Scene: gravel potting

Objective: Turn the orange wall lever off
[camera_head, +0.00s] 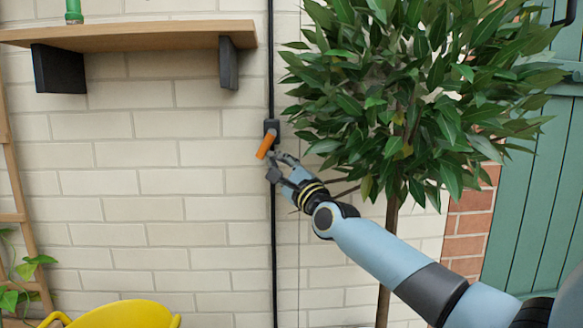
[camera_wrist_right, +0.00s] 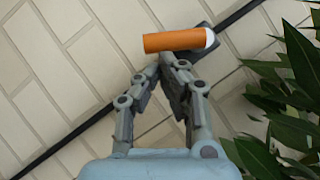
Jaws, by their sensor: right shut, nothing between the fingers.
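The orange wall lever (camera_head: 265,146) sits on a small dark box (camera_head: 271,126) on the pale brick wall, on a black vertical conduit. Its handle slants down to the left in the head view. My right gripper (camera_head: 276,168) is shut and empty, with its fingertips just below the handle. In the right wrist view the lever (camera_wrist_right: 178,40) lies across the picture just beyond the tips of my right gripper (camera_wrist_right: 165,66). I cannot tell whether the fingertips touch it. My left gripper is not in view.
A leafy tree (camera_head: 400,90) stands right of the lever, its leaves close to my right arm. A wooden shelf (camera_head: 130,36) is on the wall at upper left. A yellow chair (camera_head: 125,315) is at lower left. The wall (camera_head: 150,210) left of the lever is clear.

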